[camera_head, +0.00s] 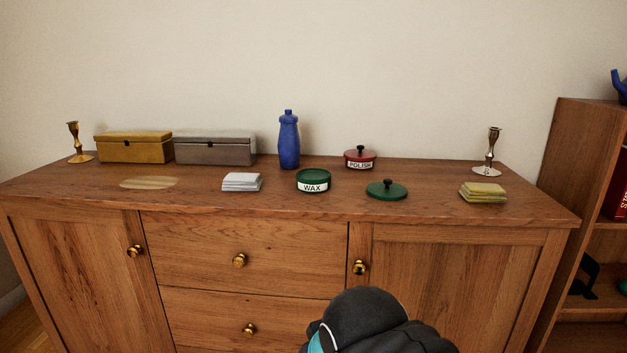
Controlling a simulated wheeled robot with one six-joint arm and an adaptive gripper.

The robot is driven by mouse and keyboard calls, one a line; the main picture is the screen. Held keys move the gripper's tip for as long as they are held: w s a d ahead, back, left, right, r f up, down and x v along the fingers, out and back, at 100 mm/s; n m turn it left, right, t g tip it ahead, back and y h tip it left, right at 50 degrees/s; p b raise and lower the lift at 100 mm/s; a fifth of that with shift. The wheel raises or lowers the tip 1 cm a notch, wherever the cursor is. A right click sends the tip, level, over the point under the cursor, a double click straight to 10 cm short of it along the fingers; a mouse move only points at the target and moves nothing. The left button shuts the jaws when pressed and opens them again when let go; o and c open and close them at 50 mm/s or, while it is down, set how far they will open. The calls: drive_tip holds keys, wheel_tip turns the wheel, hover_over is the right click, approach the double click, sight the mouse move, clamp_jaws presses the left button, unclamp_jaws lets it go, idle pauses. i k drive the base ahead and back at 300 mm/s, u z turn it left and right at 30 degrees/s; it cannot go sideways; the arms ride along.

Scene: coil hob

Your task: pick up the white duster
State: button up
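The white duster (242,182) is a folded white cloth lying flat on top of the wooden sideboard (300,206), left of the middle. It sits in front of the grey box and left of the green wax tin. Nothing covers it. Part of my own arm, dark and rounded, shows at the bottom of the view in front of the sideboard. My gripper's fingers are not visible, and nothing of mine touches the duster.
Near the duster stand a grey box (214,151), a blue bottle (289,142) and an open wax tin (313,182). A green lid (386,190), red polish tin (360,157), yellow duster (483,192), gold box (134,148) and two candlesticks are further off. A pale patch (149,182) marks the left top.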

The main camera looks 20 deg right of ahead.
sight(233, 182)
drive_tip(key=u, duration=0.65)
drive_tip(key=i, duration=0.7)
drive_tip(key=u, duration=0.15)
